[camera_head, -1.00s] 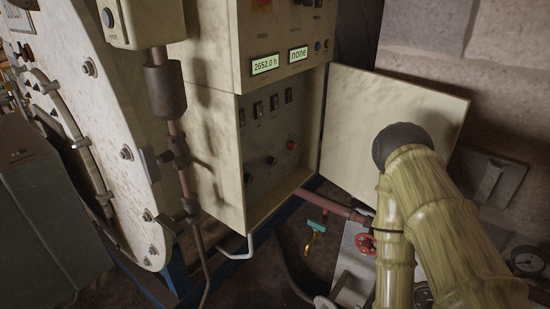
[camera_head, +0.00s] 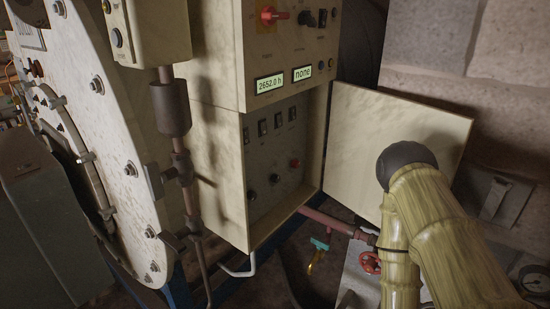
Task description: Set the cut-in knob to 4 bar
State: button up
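An open cabinet (camera_head: 228,150) stands mid-picture, with a recessed lower panel (camera_head: 262,160) inside. The lower panel carries two black knobs, one at the lower left (camera_head: 251,195) and one beside it (camera_head: 275,179), and a red button or knob (camera_head: 294,163). The upper panel has a red handle (camera_head: 274,15) and a black knob (camera_head: 309,18). Labels are too small to read, so I cannot tell which knob is the cut-in knob or its setting. My arm shows at the right; my gripper is not in view.
The cabinet's open door (camera_head: 394,145) swings right, with my arm in front of it. A large round vessel (camera_head: 105,130) and a vertical pipe (camera_head: 184,150) stand left. A red pipe (camera_head: 330,221), a green-handled valve (camera_head: 320,243) and a red handwheel (camera_head: 370,263) lie low. Displays read 2652.0 h and none.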

aim_at(252, 195)
jog(key=z, duration=1.2)
jog(key=k, duration=0.35)
jog(key=u, duration=1.2)
